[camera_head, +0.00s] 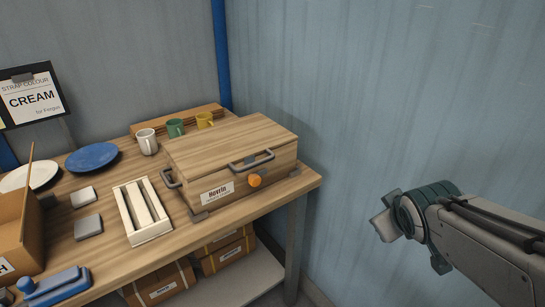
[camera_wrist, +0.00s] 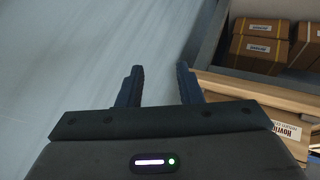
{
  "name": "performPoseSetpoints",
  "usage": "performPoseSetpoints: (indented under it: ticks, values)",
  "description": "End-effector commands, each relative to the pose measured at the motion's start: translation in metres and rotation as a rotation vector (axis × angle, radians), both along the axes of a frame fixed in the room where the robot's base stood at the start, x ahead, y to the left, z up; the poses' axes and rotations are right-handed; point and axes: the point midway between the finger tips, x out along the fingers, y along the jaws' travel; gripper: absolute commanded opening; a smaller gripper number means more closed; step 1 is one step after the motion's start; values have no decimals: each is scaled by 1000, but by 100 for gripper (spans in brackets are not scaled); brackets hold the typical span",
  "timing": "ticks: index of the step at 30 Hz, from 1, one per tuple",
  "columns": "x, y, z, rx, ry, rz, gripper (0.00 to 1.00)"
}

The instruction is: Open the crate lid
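The wooden crate (camera_head: 230,190) stands at the right end of the workbench in the head view, its flat lid (camera_head: 230,142) lying closed on top. A grey bar handle (camera_head: 251,160) is at the front edge of the lid, and an orange knob (camera_head: 255,181) sits on the front face below it. A label is on the front. The crate's edge also shows at the lower right of the wrist view (camera_wrist: 262,95). My gripper (camera_wrist: 160,85) is open and empty, its two dark fingers apart. It is to the right of the crate, away from it, near the blue wall.
Left of the crate are a slatted rack (camera_head: 144,210), blue plate (camera_head: 92,157), cardboard box (camera_head: 22,230) and blue tool (camera_head: 54,285). Several mugs (camera_head: 176,128) stand behind it. Cartons (camera_head: 220,251) lie on the lower shelf. Space right of the bench is free up to the wall.

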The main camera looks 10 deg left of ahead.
Motion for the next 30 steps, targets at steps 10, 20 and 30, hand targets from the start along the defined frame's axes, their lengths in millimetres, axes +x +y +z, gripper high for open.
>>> performPoseSetpoints:
  ticks: [10, 20, 30]
  values:
    - [72, 141, 3, -361, -567, 818, 32]
    - [53, 226, 4, -482, -879, 1219, 32]
    - [75, 256, -4, -484, -889, 1236, 32]
